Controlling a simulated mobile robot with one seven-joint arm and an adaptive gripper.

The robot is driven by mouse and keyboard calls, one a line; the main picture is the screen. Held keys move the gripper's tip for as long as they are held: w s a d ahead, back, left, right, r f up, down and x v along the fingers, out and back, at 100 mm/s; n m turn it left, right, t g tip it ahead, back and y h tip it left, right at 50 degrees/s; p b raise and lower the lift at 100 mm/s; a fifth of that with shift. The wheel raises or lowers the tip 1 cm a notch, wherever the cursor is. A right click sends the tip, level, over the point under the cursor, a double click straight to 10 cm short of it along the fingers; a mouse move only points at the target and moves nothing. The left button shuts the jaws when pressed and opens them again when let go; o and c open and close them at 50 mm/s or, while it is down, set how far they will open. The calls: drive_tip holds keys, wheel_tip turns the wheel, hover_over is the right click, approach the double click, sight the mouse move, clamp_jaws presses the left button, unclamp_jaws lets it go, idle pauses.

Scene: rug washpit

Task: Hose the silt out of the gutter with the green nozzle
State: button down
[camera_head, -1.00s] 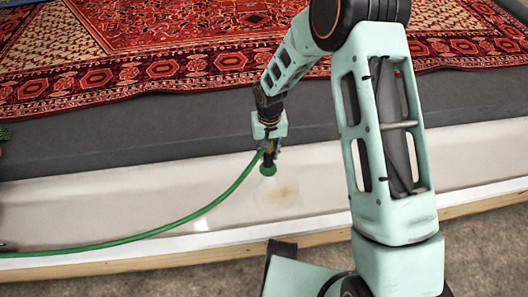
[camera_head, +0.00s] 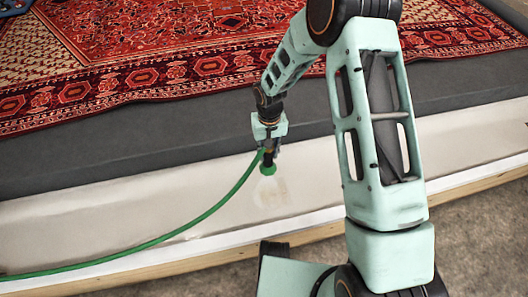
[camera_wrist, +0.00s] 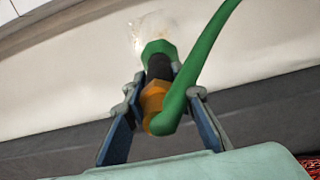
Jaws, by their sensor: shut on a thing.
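The green nozzle (camera_head: 268,169) hangs in my gripper (camera_head: 268,148) over the pale gutter (camera_head: 120,205), its green head pointing down. In the wrist view my gripper (camera_wrist: 165,108) has its two fingers closed on either side of the nozzle's black and orange body, and the green nozzle head (camera_wrist: 158,48) points away. A green hose (camera_head: 190,225) runs from the nozzle down to the left. A faint tan silt stain (camera_head: 272,193) shows on the gutter below the nozzle; a pale speckled patch (camera_wrist: 153,22) shows past the head in the wrist view.
A patterned red rug (camera_head: 190,50) lies on a dark grey surface (camera_head: 110,140) behind the gutter. A wooden edge strip (camera_head: 150,268) runs along the front, with brown floor (camera_head: 470,225) beyond. The gutter to the left is clear except for the hose.

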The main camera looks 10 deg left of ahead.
drive_tip(key=w+d+r+p, duration=0.4)
drive_tip(key=d, duration=0.6)
idle(2.0)
drive_tip(key=shift+w, duration=0.1)
idle(0.3)
drive_tip(key=shift+d+r, duration=0.1)
